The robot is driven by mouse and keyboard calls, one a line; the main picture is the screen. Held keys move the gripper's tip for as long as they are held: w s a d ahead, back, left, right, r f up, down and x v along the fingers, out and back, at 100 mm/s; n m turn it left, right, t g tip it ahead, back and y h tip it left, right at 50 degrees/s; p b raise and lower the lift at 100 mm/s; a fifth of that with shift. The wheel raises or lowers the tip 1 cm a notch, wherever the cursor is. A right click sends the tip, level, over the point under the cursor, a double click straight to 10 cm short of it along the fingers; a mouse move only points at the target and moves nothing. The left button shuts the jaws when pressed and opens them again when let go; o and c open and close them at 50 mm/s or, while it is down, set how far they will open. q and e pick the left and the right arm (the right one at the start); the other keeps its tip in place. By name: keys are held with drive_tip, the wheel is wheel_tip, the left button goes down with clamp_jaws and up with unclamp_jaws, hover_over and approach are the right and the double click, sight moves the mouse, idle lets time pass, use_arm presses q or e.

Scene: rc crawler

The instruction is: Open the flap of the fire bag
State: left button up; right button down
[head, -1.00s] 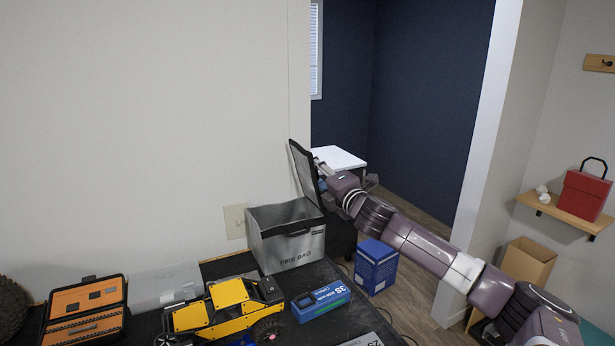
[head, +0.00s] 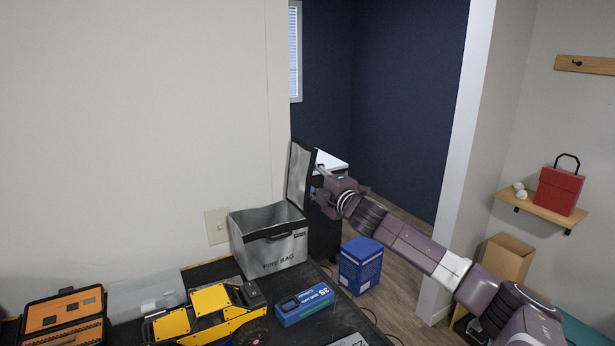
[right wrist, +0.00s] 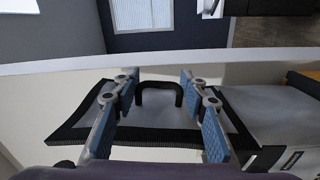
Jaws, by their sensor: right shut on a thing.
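The silver-grey fire bag (head: 268,255) stands on the dark table with its top open. Its black-edged flap (head: 299,175) stands raised, nearly upright, at the bag's right side. My right gripper (head: 322,184) is at the flap's outer face, its fingers partly hidden behind the flap. In the right wrist view the flap (right wrist: 150,138) lies under the fingers, with a black handle loop (right wrist: 160,86) between them. My right gripper (right wrist: 158,95) is shut on the flap, though the exact contact is hard to see. My left gripper is not in view.
A yellow crawler (head: 212,311), a blue battery box (head: 303,304) and an orange tool case (head: 62,320) are on the table left and front of the bag. A blue box (head: 361,265) stands on the floor. The wall is close behind the bag.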

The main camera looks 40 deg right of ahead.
drive_tip(key=shift+f, duration=0.2)
drive_tip(key=c, duration=1.4)
unclamp_jaws()
drive_tip(key=shift+c, duration=0.2)
drive_tip(key=v, duration=1.2)
drive_tip(key=shift+f, duration=0.1)
